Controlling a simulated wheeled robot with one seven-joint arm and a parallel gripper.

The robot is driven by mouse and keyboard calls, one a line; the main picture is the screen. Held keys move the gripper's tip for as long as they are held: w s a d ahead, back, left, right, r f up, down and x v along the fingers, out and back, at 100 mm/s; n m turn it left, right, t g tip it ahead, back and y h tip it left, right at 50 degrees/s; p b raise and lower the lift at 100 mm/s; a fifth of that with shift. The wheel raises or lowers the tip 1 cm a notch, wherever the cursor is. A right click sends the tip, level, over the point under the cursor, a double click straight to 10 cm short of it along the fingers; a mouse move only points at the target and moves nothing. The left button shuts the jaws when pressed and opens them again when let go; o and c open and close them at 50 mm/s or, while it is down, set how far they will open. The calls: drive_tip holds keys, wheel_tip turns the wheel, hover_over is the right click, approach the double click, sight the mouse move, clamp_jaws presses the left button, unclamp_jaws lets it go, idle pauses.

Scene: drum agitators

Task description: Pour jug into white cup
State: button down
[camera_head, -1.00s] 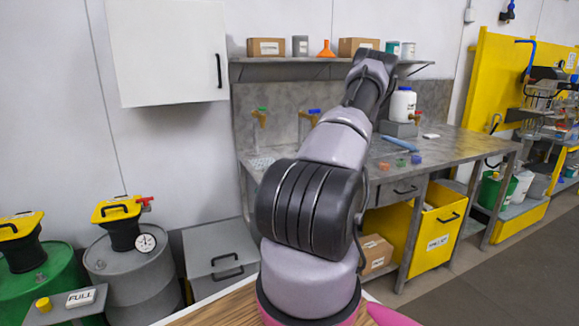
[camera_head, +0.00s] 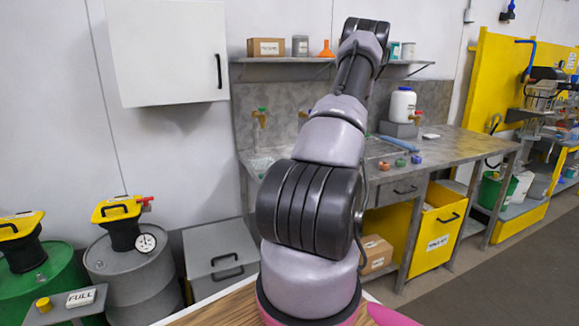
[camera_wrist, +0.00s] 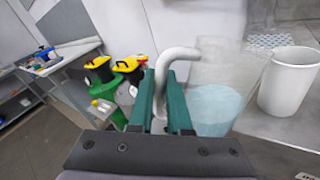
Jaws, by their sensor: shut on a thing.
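In the wrist view my gripper (camera_wrist: 163,98) has its two green fingers shut on the pale curved handle of the clear jug (camera_wrist: 228,62). The jug is see-through and holds light blue liquid in its lower part. It looks about upright in this view. The white cup (camera_wrist: 290,82) stands on the grey bench just right of the jug; its open rim faces up. I see no blue liquid in the cup, but its inside shows only partly. In the head view my own arm hides the gripper, jug and cup.
The grey workbench (camera_head: 455,150) carries a white canister (camera_head: 402,104), small coloured caps (camera_head: 400,162) and a blue tool. A patterned mat (camera_wrist: 268,41) lies behind the cup. A shelf (camera_head: 300,59) runs above the bench. Drums (camera_head: 135,275) stand at the left.

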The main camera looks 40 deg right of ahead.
drive_tip(key=shift+w+d+r+m, duration=0.4)
drive_tip(key=shift+d+r+m, duration=0.15)
drive_tip(key=shift+d+m, duration=0.15)
drive_tip(key=shift+w+d+r+m+g, duration=0.2)
drive_tip(key=shift+w+d+r+m, duration=0.15)
drive_tip(key=shift+r, duration=0.2)
drive_tip(key=shift+w+d+r+m+g, duration=0.2)
drive_tip(key=shift+d+r+m, duration=0.25)
drive_tip(key=shift+r, duration=0.1)
drive_tip(key=shift+w+d+r+m+y, duration=0.15)
drive_tip(key=shift+d+r+m, duration=0.1)
drive_tip(key=shift+r+m, duration=0.2)
drive_tip(key=shift+w+d+r+m+y, duration=0.1)
drive_tip(key=shift+d+r+m+y, duration=0.1)
drive_tip(key=shift+r+m, duration=0.2)
drive_tip(key=shift+w+d+r+m+g, duration=0.15)
drive_tip(key=shift+d+r+m, duration=0.1)
drive_tip(key=shift+r+m, duration=0.25)
drive_tip(key=shift+w+d+r+m+g, duration=0.15)
drive_tip(key=shift+d+r+m, duration=0.1)
drive_tip(key=shift+r, duration=0.3)
drive_tip(key=shift+w+d+r+m+g+y+b, duration=0.2)
drive_tip(key=shift+d+r+m+b, duration=0.2)
drive_tip(key=shift+b, duration=0.2)
drive_tip(key=shift+w+d+r+m+g+y+b, duration=0.15)
drive_tip(key=shift+w+d+r+m+b, duration=0.1)
drive_tip(key=shift+r+m+b, duration=0.3)
idle(3.1)
